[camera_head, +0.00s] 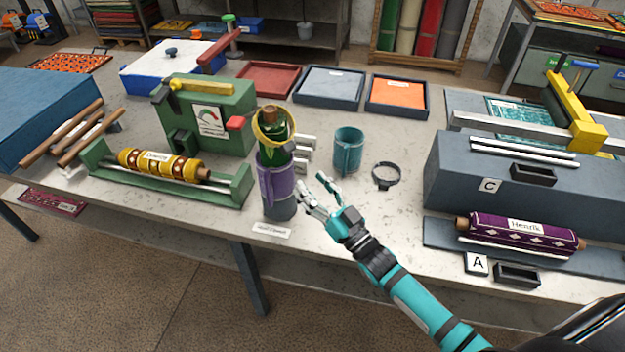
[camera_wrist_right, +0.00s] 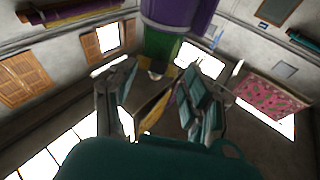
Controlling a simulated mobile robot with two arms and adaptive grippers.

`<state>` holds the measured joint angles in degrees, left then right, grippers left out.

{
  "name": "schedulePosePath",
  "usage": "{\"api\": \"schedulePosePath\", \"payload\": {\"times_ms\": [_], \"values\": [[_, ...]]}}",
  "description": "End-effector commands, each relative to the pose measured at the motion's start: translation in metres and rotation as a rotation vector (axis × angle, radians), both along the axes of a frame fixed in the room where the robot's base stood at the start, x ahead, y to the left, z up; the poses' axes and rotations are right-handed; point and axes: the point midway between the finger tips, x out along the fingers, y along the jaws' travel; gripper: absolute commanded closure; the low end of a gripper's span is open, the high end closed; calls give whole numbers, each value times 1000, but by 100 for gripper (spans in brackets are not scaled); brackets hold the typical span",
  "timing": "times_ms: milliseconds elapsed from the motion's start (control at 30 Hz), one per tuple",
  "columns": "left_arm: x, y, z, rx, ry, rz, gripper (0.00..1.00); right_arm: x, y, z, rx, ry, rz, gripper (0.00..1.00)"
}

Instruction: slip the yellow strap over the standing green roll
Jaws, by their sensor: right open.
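The yellow strap (camera_head: 259,131) is a tilted loop framing the roll's top in the head view. In the wrist view the yellow strap (camera_wrist_right: 152,108) shows past the core end of the green roll (camera_wrist_right: 159,47); I cannot tell whether it encircles the roll. My right gripper (camera_head: 318,194) is open, apart from the roll and to its right; its fingers (camera_wrist_right: 160,88) show spread. My left gripper is out of view.
A teal sleeve (camera_head: 348,152) and a dark ring (camera_head: 386,176) stand right of the roll. A grey block (camera_head: 520,178) and a purple roll (camera_head: 523,234) are right.

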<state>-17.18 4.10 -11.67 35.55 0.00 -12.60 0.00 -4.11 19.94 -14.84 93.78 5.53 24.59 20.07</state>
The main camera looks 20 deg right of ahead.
Motion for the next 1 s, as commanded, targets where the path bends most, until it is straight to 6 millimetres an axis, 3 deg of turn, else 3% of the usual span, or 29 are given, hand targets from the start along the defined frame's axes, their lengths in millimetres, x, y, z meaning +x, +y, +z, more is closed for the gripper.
{"api": "schedulePosePath", "payload": {"times_ms": [100, 267, 1000], "values": [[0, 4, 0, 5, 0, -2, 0, 0, -2, 16, 27, -77, 25, 50], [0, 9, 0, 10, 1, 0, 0, 4, -1, 22, 37, -100, 33, 50], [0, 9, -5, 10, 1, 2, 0, 66, 24, 51, 34, -96, 31, 50]]}}
